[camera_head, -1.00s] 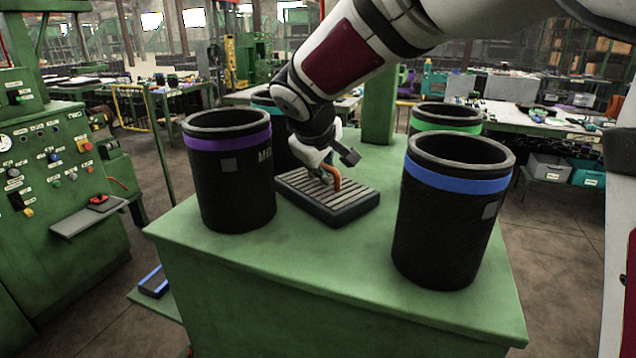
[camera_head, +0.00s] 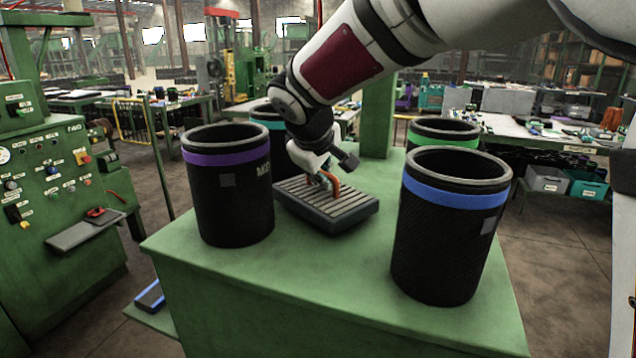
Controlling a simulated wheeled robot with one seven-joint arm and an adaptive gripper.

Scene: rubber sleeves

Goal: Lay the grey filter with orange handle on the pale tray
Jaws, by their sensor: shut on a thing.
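The grey ribbed filter (camera_head: 350,208) is a flat block with a dark rim, among the black sleeves at the middle of the green cabinet top. Its orange handle (camera_head: 335,184) stands up from its upper face. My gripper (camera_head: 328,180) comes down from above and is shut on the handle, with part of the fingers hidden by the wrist. The filter looks about level; I cannot tell for sure whether its underside is clear of the top. I cannot make out the pale tray.
Black sleeves stand close around the filter: purple-banded (camera_head: 232,200) left, blue-banded (camera_head: 448,240) right, green-banded (camera_head: 440,130) and teal-banded (camera_head: 272,115) behind. A green post (camera_head: 378,120) rises behind. The green cabinet top (camera_head: 310,275) is bare in front.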

